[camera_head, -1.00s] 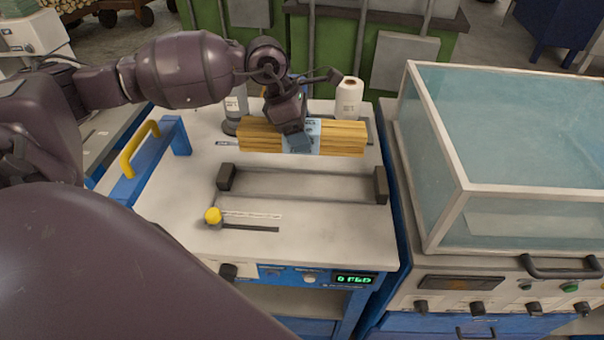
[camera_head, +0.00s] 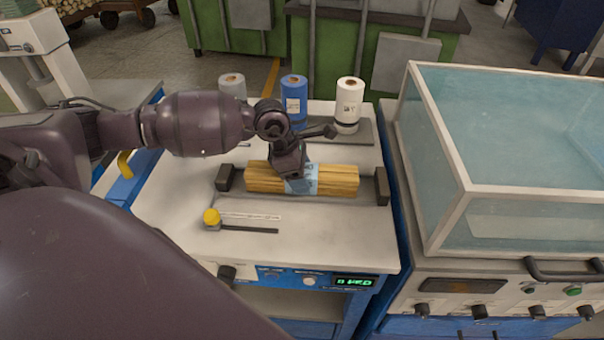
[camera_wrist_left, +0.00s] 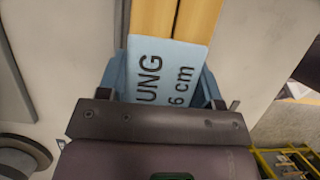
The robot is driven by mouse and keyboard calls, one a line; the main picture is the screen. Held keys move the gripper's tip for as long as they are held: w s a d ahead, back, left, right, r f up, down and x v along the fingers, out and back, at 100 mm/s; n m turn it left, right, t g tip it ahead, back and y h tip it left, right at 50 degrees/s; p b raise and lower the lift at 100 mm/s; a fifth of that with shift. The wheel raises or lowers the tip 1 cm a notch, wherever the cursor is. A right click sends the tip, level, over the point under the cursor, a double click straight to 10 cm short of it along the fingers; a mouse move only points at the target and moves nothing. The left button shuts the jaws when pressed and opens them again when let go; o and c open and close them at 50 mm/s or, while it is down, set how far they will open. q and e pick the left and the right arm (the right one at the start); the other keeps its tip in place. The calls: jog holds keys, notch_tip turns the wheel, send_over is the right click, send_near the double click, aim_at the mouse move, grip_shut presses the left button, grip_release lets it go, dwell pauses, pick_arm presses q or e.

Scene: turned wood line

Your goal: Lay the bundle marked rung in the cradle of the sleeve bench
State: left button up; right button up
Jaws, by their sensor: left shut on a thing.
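The bundle of wood sticks (camera_head: 338,181) has a light blue band round its middle. In the left wrist view the bundle (camera_wrist_left: 182,20) shows a label (camera_wrist_left: 165,68) reading "UNG" and "6 cm", partly cut off. My left gripper (camera_head: 299,180) is shut on the bundle at the band, from above. The bundle lies level between the two dark end blocks of the cradle (camera_head: 381,187) on the sleeve bench (camera_head: 170,220). I cannot tell whether it touches the cradle floor. My right gripper is not in view.
Grey, blue (camera_head: 294,100) and white (camera_head: 348,105) rolls stand at the bench's back. A yellow-knobbed lever (camera_head: 212,217) lies in front of the cradle. A clear-walled box (camera_head: 520,130) on a machine stands to the right, across a narrow gap.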

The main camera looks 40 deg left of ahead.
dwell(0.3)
pick_arm(q)
jog(key=o, duration=1.2)
jog(key=shift+f, duration=0.1)
jog(key=shift+r, duration=0.25)
jog(key=p+v, duration=0.1)
jog(key=v, duration=0.9)
jog(key=shift+s+a+r, duration=0.1)
jog(key=shift+a+r, duration=0.05)
jog(key=shift+r, duration=0.05)
jog(key=shift+s+a+r, duration=0.15)
jog(key=shift+r, duration=0.4)
